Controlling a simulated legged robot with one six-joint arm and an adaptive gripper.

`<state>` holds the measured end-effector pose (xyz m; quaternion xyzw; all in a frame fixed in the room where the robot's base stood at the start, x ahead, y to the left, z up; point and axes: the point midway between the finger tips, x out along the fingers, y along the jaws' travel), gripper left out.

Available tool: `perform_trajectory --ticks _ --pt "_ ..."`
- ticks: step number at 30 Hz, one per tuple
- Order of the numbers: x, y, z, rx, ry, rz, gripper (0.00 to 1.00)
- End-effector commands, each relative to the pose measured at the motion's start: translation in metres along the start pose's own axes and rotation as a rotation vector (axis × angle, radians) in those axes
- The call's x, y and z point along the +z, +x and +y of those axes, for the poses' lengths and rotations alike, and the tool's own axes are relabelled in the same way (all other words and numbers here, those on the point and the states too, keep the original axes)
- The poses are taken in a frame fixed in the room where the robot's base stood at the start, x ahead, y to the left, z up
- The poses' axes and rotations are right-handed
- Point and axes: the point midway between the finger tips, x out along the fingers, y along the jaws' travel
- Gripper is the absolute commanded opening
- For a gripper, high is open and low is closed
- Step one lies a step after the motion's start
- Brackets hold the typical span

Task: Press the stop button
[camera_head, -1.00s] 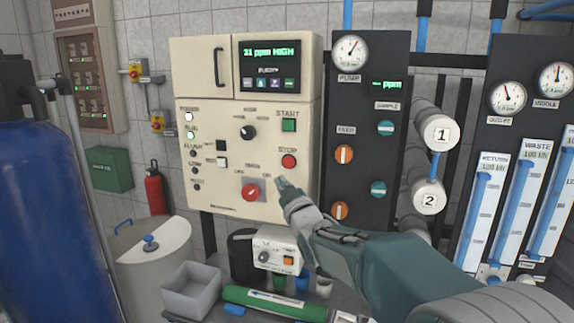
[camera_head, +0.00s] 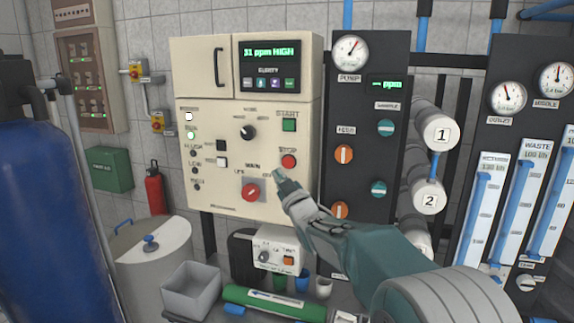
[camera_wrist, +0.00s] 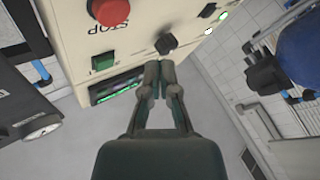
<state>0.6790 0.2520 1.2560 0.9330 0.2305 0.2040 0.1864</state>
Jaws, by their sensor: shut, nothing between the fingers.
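The stop button is a round red button (camera_head: 289,161) under the STOP label on the cream control panel (camera_head: 222,200). In the wrist view the red button (camera_wrist: 108,10) shows at the upper left, with the STOP label upside down below it. My gripper (camera_head: 279,174) is shut and empty. In the head view its tips appear just below and slightly left of the red button; no contact can be made out. In the wrist view my gripper (camera_wrist: 159,66) points toward the panel, to the right of the button, near a black knob (camera_wrist: 166,43).
The green START button (camera_head: 289,125) is above the stop button. A red rotary switch (camera_head: 251,192) lies to its lower left, and a black knob (camera_head: 248,132) to its upper left. The dark gauge panel (camera_head: 365,100) stands on the right. A small cream box (camera_head: 275,250) is below.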

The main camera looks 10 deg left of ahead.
Motion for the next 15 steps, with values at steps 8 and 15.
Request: perform_trajectory --ticks 8,15 --pt "0.018 0.023 0.017 0.000 -0.001 -0.001 0.00" --pt "0.024 0.032 0.024 0.001 0.000 -0.001 0.00"
